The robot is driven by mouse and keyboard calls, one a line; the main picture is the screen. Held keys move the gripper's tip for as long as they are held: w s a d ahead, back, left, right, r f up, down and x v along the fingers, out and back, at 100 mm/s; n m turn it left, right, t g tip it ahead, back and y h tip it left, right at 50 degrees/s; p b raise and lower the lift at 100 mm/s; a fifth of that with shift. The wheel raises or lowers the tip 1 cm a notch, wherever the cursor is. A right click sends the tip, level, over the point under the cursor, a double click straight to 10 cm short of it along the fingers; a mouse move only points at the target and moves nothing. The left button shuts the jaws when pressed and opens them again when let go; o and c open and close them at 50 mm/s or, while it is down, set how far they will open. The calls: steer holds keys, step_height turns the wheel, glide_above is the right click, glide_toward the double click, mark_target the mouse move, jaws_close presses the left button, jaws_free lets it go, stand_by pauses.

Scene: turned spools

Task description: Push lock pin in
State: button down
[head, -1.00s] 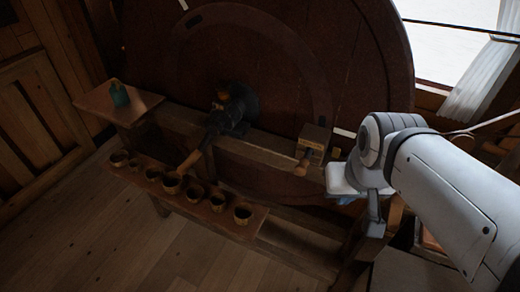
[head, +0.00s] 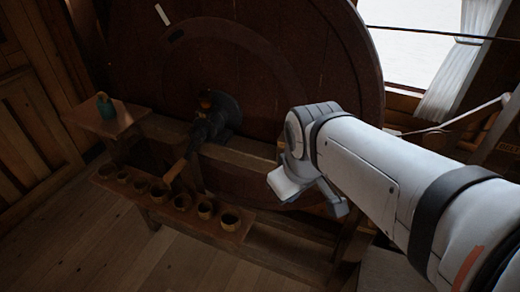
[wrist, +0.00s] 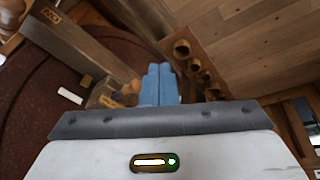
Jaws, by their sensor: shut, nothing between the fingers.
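My gripper (wrist: 160,72) shows in the wrist view with its two blue fingers pressed together and nothing between them. A wooden block (wrist: 103,92) with a rounded, orange-brown wooden knob (wrist: 130,90) lies just left of the fingers in that view, partly hidden behind them. I cannot tell whether this knob is the lock pin, or whether the fingers touch it. In the head view my white arm covers the place of the block, and the fingertips are hidden. No other part can be made out surely as the lock pin.
A big dark wheel (head: 290,60) stands behind the wooden bench beam (head: 240,162). A dark tool head with a handle (head: 205,135) sits on the beam. Several small cups (head: 183,202) stand on a low shelf (head: 237,232). A teal bottle (head: 106,108) stands on a side board (head: 85,121). Floor is open in front.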

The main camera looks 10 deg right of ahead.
steer(key=w+a+n+h+b, duration=0.15)
steer(key=w+n, duration=0.25)
steer(key=n, duration=0.8)
steer(key=w+a+n+h+b, duration=0.1)
steer(key=w+a+n, duration=0.25)
steer(key=n, duration=0.95)
steer(key=w+d+f+p, duration=0.1)
steer(key=w+d+f, duration=0.4)
steer(key=f, duration=0.4)
steer(key=shift+w+d+f, duration=0.15)
steer(key=shift+w+d, duration=0.05)
steer(key=shift+w, duration=0.6)
